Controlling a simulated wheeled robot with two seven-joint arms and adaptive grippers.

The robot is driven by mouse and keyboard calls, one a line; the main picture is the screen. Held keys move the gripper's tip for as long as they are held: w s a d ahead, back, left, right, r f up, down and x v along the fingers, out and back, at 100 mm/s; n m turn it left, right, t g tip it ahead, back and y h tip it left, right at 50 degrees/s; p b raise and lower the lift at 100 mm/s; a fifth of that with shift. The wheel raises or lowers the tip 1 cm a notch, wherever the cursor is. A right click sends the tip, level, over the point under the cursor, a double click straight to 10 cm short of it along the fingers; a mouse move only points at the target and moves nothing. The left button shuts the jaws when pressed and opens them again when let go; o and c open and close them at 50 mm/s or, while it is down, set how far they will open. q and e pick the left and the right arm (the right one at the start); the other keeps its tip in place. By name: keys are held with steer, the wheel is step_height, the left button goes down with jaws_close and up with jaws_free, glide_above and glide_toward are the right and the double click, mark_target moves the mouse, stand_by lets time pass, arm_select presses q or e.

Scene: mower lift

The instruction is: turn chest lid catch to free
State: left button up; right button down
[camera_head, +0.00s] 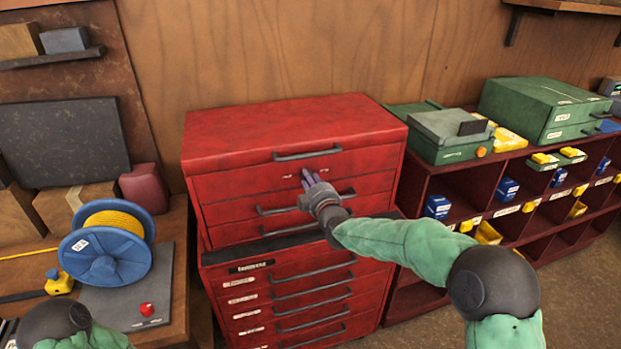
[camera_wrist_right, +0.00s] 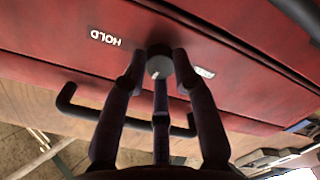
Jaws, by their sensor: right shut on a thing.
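The red tool chest (camera_head: 295,125) stands against the wood wall with its lid down. The lid catch (camera_wrist_right: 159,64) is a round grey knob on the red front. A white HOLD label (camera_wrist_right: 104,37) is beside it, and a smaller label (camera_wrist_right: 204,72), too blurred to read, is on its other side. My right gripper (camera_head: 308,180) reaches the chest's upper front; in the right wrist view its dark fingers (camera_wrist_right: 158,70) are shut around the knob. Which way the knob points is unclear. The fingers hide the catch in the head view. My left gripper is not in view.
The lid handle (camera_head: 307,153) is just above my right gripper, with drawer handles below it. A blue reel (camera_head: 105,258) of yellow cord is on the left bench. Red shelving (camera_head: 540,210) with green cases stands right. Open floor shows at lower right.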

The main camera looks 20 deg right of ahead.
steer(key=shift+f+n+p, duration=0.15)
steer(key=shift+n+p, duration=0.15)
steer(key=shift+n, duration=0.5)
steer(key=c, duration=1)
jaws_free()
steer(key=s, duration=1.2)
steer(key=shift+d+r, duration=0.2)
steer(key=shift+r, duration=0.15)
